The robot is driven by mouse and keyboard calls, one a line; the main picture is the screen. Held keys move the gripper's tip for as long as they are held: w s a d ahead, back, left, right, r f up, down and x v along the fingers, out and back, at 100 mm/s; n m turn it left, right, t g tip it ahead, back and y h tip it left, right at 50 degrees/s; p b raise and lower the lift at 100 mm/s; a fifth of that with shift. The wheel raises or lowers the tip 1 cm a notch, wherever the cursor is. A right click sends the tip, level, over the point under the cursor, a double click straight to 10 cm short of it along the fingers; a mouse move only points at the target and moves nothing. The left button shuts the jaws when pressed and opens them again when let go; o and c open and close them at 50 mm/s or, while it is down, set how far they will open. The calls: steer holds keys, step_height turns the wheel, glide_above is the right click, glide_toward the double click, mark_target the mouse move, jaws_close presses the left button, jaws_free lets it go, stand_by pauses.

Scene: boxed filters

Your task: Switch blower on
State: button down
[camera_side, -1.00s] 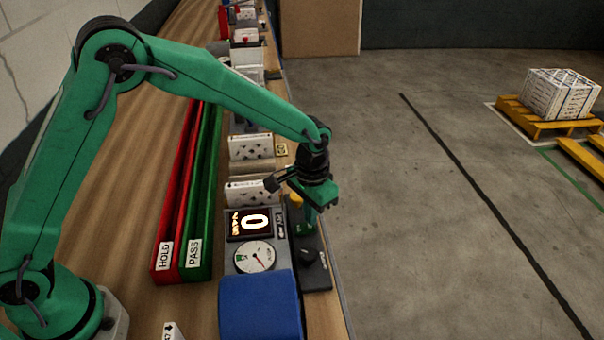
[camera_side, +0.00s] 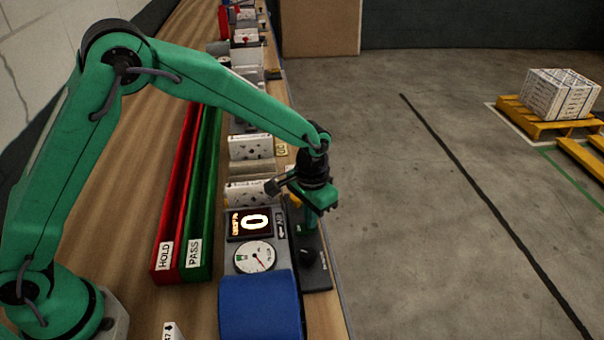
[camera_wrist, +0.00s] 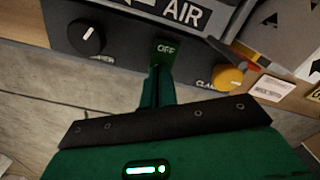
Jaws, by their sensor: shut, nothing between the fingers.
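The blower control is on a dark panel, where a green piece marked OFF (camera_wrist: 165,48) shows in the wrist view. My gripper (camera_wrist: 157,72) is shut and empty, its green fingers pointing at the panel just below the OFF piece. I cannot tell whether the fingertips touch it. In the side view my gripper (camera_side: 311,248) is low over the dark panel at the bench's right edge, and the OFF piece is hidden behind it. The digital display (camera_side: 250,223) reads 0, and the round gauge (camera_side: 254,257) stands below it.
A black knob (camera_wrist: 87,38) and a yellow CLAMP button (camera_wrist: 229,78) flank the OFF piece. An AIR sign (camera_wrist: 182,13) is behind it. A blue box (camera_side: 259,307) sits at the front. Red HOLD (camera_side: 164,255) and green PASS (camera_side: 193,254) troughs run along the left.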

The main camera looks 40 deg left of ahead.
steer(key=shift+f, duration=0.25)
steer(key=shift+r, duration=3.55)
steer(key=shift+r, duration=0.1)
